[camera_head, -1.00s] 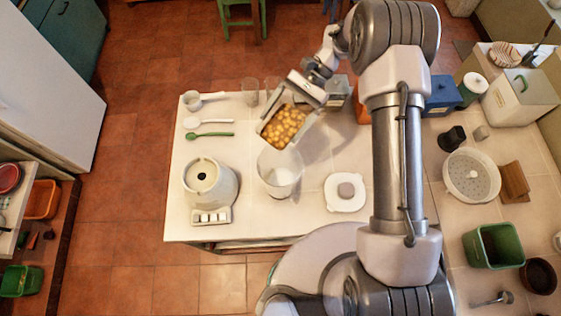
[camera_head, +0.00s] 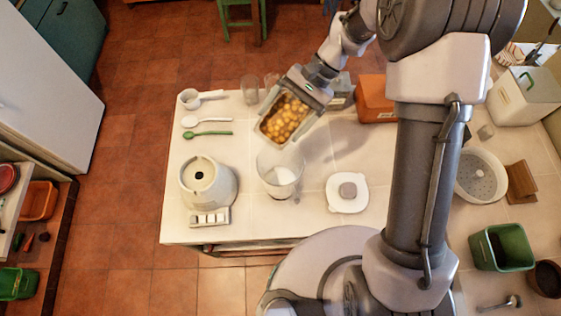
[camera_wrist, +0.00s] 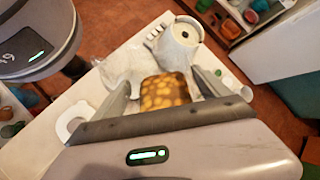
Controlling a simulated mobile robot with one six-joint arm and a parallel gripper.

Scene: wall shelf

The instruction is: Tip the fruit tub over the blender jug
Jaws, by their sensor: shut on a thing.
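The fruit tub (camera_head: 268,136) is a clear rectangular container full of yellow-orange fruit pieces. It is held above the table, tilted, with its open top facing the head camera. My gripper (camera_head: 288,98) is shut on the tub, and its fingers also show on either side of it in the wrist view (camera_wrist: 165,88). The blender jug (camera_head: 281,180) is clear and stands upright on the table, just below the tub in the head view. The tub's lower end is near or over the jug's rim; the gap between them is hard to judge. The jug looks empty.
The white blender base (camera_head: 208,184) stands left of the jug. A white lid (camera_head: 347,193) lies to its right. Spoons (camera_head: 208,134), a measuring cup (camera_head: 190,99) and glasses (camera_head: 250,89) are at the back left. An orange box (camera_head: 376,98) stands at the back right.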

